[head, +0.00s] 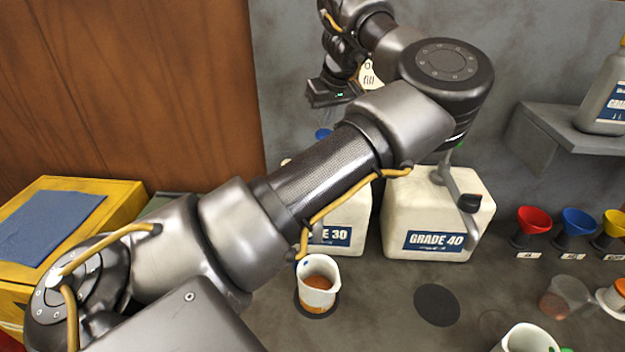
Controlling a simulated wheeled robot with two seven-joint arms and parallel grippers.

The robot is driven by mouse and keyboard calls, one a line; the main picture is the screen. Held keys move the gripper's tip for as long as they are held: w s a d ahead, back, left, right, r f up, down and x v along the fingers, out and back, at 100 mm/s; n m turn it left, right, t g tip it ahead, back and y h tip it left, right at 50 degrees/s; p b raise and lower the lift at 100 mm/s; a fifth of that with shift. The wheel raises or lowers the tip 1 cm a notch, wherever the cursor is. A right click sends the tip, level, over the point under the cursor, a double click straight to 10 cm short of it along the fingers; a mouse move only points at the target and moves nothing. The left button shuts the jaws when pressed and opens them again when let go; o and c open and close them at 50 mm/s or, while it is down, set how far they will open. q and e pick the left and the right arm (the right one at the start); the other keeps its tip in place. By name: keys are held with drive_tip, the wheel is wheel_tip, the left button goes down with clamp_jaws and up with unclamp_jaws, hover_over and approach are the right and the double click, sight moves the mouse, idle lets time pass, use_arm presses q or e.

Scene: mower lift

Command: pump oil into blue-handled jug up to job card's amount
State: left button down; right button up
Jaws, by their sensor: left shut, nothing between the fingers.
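A pale jug (317,288) with brown-amber oil inside stands upright on a dark round mark below the GRADE 30 container (352,212). A small blue spot shows at its upper left rim; its handle is mostly hidden. My arm hides much of the GRADE 30 container and its pump; a bit of blue (322,134) shows above the arm. My left gripper (324,96) is shut and empty, high near the back wall, above that container. A pale card (369,76) with dark marks is partly hidden behind my arm; I cannot read it. My right gripper is out of view.
A GRADE 40 container (437,212) with a spout stands to the right, above an empty dark round mark (437,305). Red (535,220), blue (578,221) and yellow (614,223) funnels stand at right. A pale jug (526,338) is at the front. A yellow box (112,200) is left.

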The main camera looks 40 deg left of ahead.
use_arm(q)
drive_tip(key=shift+f, duration=0.2)
idle(0.4)
drive_tip(key=shift+f+b, duration=2.15)
drive_tip(key=shift+f, duration=0.85)
drive_tip(key=shift+r, duration=0.1)
drive_tip(key=shift+r+p, duration=2.85)
drive_tip(key=shift+r, duration=0.3)
drive_tip(key=shift+f, duration=0.2)
